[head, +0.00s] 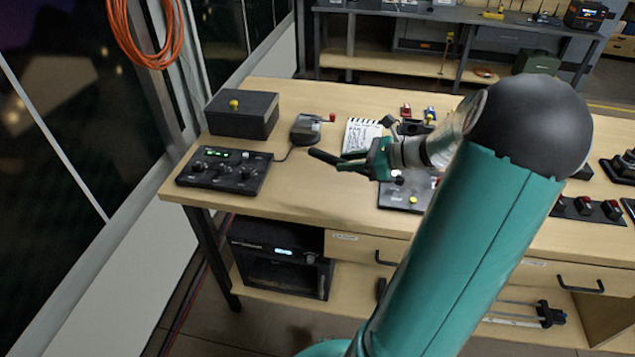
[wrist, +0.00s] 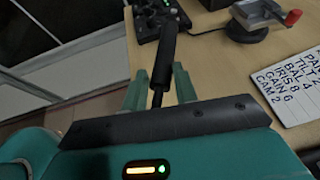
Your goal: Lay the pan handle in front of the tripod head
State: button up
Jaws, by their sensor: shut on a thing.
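The pan handle (head: 324,156) is a black rod with a thicker grip. My gripper (head: 352,165) is shut on its thin end and holds it above the table, with the grip pointing left in the head view. In the wrist view the handle (wrist: 165,52) points away from between my green fingers (wrist: 159,84). What appears to be the tripod head (head: 304,130), a grey block with a red knob, stands on the table behind and left of my gripper. It also shows in the wrist view (wrist: 252,22), on a round dark base, right of the handle.
A black control panel (head: 222,172) lies at the table's left, with a cable running toward the head. A black box (head: 241,114) stands behind it. A lettered white card (head: 361,135) lies right of the head. The wooden tabletop (head: 270,192) is bare at front left.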

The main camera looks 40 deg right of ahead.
aim_at(332, 164)
jog(key=x, duration=0.4)
jog(key=shift+w+a+f, duration=0.1)
jog(key=shift+w+a, duration=0.2)
jog(key=w+f, duration=0.1)
jog(key=f, duration=0.1)
jog(key=w+a+f, duration=0.1)
jog(key=w+f, duration=0.1)
jog(key=shift+a+f, duration=0.1)
jog(key=shift+f, duration=0.05)
jog(key=shift+w+a+f, duration=0.1)
jog(key=shift+w+f, duration=0.25)
jog(key=shift+f, duration=0.2)
notch_tip(332, 164, down, 3)
jog(key=shift+w+a+f, duration=0.1)
jog(key=shift+w+f, duration=0.05)
jog(key=shift+f, duration=0.05)
jog(key=o, duration=1)
jog(key=shift+w, duration=0.1)
jog(key=shift+o, duration=0.5)
